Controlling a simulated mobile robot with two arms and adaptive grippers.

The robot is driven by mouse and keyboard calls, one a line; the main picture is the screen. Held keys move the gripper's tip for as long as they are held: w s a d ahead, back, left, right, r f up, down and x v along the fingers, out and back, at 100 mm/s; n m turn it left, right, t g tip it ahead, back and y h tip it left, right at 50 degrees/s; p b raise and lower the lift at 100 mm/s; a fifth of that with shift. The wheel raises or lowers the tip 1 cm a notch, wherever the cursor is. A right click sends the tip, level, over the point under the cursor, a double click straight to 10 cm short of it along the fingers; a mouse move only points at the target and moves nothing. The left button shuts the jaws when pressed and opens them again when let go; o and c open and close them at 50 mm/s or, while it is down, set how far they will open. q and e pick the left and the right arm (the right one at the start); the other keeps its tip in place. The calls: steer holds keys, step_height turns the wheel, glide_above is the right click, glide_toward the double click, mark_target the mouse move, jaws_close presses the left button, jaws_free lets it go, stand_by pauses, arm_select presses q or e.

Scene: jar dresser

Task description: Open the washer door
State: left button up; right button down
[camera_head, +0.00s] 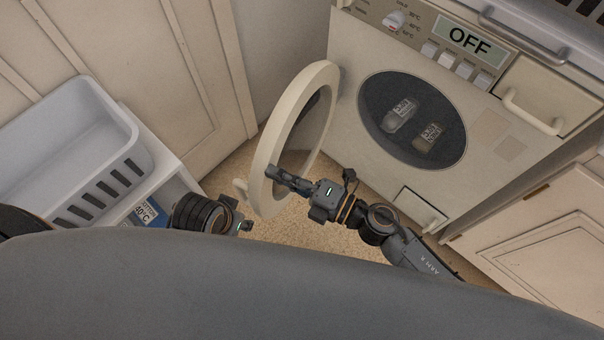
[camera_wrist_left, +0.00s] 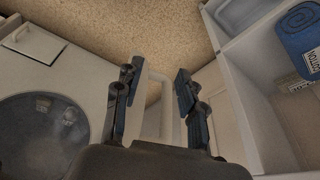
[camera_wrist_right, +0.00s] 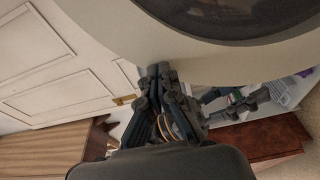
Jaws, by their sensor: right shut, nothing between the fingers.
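The washer (camera_head: 500,150) has a round dark drum opening (camera_head: 375,90) with two small labelled items in it. Its round cream door (camera_head: 264,160) stands swung wide open to the left, and its rim fills the top of the right wrist view (camera_wrist_right: 200,65). A small handle (camera_head: 240,190) is on the door's outer side. My right gripper (camera_head: 278,176) is shut and empty, at the door's inner side; I cannot tell whether it touches. My left gripper (camera_head: 246,227) is open below the handle; in the left wrist view (camera_wrist_left: 155,85) a pale bar shows between its fingers.
A grey-white basket (camera_head: 70,150) sits on a white unit at the left, with a blue labelled item (camera_head: 148,212) below. Cream cabinet panels stand behind the door and at the right (camera_head: 540,220). Beige floor (camera_head: 310,235) shows between. The washer display reads OFF (camera_head: 468,42).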

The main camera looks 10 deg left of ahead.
mark_target(260, 167)
steer(key=shift+m+t+h, duration=0.3)
steer(key=shift+m+t, duration=0.4)
steer(key=shift+t, duration=0.2)
steer(key=x, duration=0.5)
steer(key=shift+s+a+p, duration=0.1)
steer(key=shift+s+p, duration=0.25)
arm_select(q)
steer(key=shift+s+x, duration=0.2)
steer(key=shift+x, duration=0.85)
steer(key=shift+s+x, duration=0.25)
steer(key=shift+x, duration=0.8)
arm_select(e)
steer(key=shift+w+a+t, duration=0.3)
steer(key=shift+a+t, duration=0.1)
steer(key=shift+a, duration=0.35)
arm_select(q)
steer(key=shift+f, duration=0.15)
arm_select(e)
steer(key=shift+d, duration=0.15)
